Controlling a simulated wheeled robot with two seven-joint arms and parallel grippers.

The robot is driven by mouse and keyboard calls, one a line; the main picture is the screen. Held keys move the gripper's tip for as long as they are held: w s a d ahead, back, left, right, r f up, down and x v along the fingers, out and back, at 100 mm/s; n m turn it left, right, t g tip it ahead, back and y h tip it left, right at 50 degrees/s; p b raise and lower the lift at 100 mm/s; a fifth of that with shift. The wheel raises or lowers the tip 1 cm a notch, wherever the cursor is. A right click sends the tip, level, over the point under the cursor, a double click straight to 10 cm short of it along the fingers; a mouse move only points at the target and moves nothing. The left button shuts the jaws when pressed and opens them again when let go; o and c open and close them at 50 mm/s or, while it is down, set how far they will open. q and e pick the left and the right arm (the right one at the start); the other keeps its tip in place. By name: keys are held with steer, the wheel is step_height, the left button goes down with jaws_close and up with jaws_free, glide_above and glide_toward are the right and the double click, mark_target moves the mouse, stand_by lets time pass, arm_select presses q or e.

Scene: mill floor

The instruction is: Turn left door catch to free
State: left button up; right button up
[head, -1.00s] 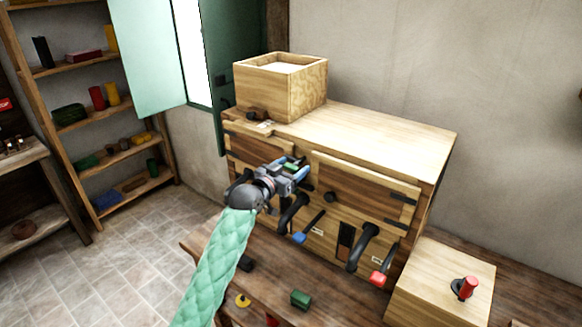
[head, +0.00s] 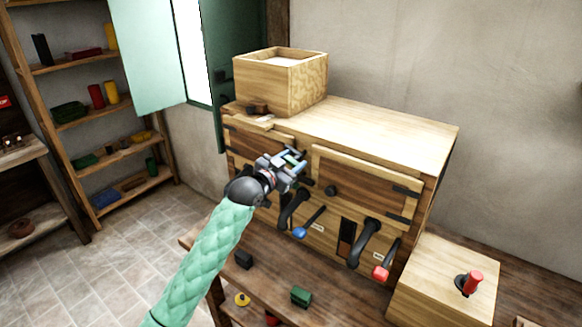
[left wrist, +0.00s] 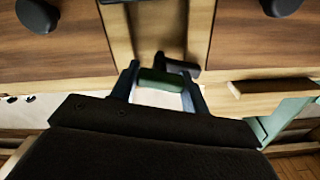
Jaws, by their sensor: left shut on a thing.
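The left door catch shows in the left wrist view as a green grip (left wrist: 160,79) with a dark part (left wrist: 178,64) just behind it, in front of the pale post between the two doors. My left gripper (head: 293,160) is shut on the catch, with a finger on either side of the green grip. The left door (head: 245,143) of the wooden cabinet appears closed, partly hidden by my gripper. The right door (head: 360,182) is also closed. The catch's exact angle is hard to tell. My right gripper is not in view.
Below the doors, black curved handles (head: 368,238), a blue-tipped lever (head: 300,232) and a red-tipped lever (head: 381,272) stick out. An open wooden box (head: 265,90) stands on the cabinet. A block with a red-topped lever (head: 473,283) is at right. A green block (head: 301,296) lies on the bench.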

arm_select(q)
steer(key=m+b, duration=0.2)
steer(key=m, duration=0.3)
steer(key=shift+m+b, duration=0.3)
steer(key=shift+b, duration=0.05)
steer(key=m, duration=0.3)
steer(key=shift+b, duration=0.35)
steer(key=shift+d+f+m, duration=0.1)
steer(key=shift+m, duration=0.8)
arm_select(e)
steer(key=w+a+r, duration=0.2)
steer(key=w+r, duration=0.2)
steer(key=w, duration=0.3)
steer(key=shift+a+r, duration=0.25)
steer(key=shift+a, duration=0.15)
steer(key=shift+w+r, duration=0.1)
arm_select(q)
steer(key=o, duration=1)
